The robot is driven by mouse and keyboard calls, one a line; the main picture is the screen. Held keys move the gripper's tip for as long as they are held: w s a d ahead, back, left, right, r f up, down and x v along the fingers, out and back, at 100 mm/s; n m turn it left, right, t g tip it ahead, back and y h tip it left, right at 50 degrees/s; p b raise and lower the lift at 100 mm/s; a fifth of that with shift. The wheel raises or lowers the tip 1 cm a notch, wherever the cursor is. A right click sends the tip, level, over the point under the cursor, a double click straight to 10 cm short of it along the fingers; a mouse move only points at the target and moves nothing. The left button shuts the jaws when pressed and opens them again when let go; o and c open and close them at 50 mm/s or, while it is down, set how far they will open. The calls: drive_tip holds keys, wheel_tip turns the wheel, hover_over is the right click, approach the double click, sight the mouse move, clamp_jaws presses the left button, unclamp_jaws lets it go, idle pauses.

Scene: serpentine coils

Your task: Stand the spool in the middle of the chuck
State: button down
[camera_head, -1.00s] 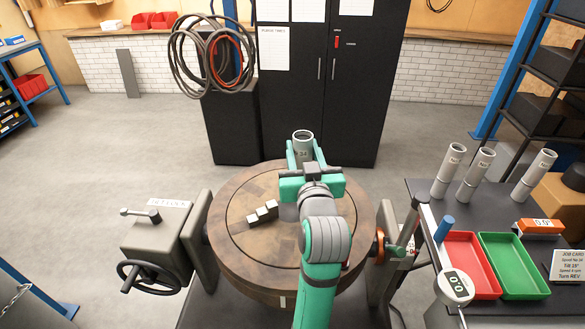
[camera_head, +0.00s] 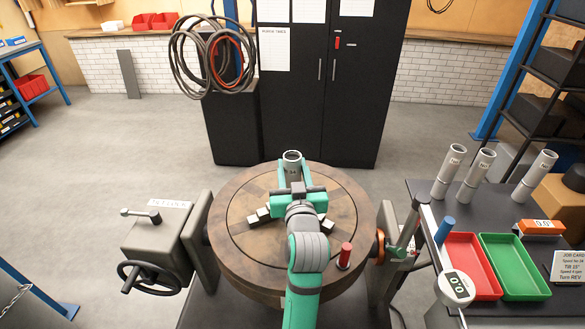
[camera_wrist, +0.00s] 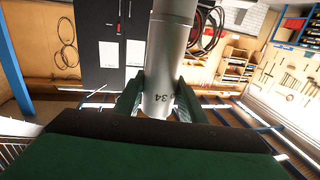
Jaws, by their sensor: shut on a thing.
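My gripper (camera_head: 291,174) is shut on the spool (camera_head: 292,157), a grey tube with an open dark top. In the wrist view the spool (camera_wrist: 161,60) is between the green fingers and carries a marking that reads like 34. The spool looks upright over the far part of the chuck (camera_head: 235,262), a round brown turntable. Its lower end is hidden behind my gripper, so I cannot tell whether it touches the chuck. Pale stepped jaws (camera_head: 259,216) show on the chuck beside my gripper. The chuck's middle is mostly hidden under my arm.
A red-topped peg (camera_head: 345,254) stands at the chuck's near right. A grey handwheel housing (camera_head: 157,240) is at the left. The right bench holds several grey tubes (camera_head: 480,168), a red tray (camera_head: 470,292), a green tray (camera_head: 541,292) and a round gauge (camera_head: 457,289).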

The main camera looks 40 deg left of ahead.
drive_tip(key=shift+r, duration=0.1)
drive_tip(key=c, duration=1.1)
unclamp_jaws()
drive_tip(key=v, duration=1.2)
